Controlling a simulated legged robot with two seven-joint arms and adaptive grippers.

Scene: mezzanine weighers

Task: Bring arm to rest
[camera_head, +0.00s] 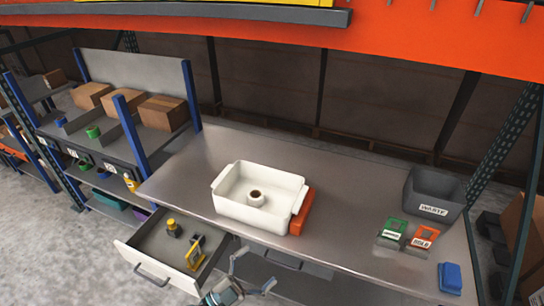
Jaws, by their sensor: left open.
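My left gripper (256,270) is at the bottom of the head view, in front of the table's front edge and to the right of the open drawer (124,254). Its two grey fingers are spread apart and nothing shows between them. My right gripper is not in view. The grey metal table (350,187) lies beyond the gripper. A white open box (240,212) stands on it, with a small round dark-topped piece (256,197) inside. An orange part (301,212) is against the box's right side.
The drawer holds a yellow-and-black piece (173,228) and a yellow frame-like piece (194,254). On the table's right are a green tray (392,232), an orange HOLD tray (424,237), a grey WASTE bin (434,192) and a blue block (451,277). Shelves with cardboard boxes (162,113) stand left.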

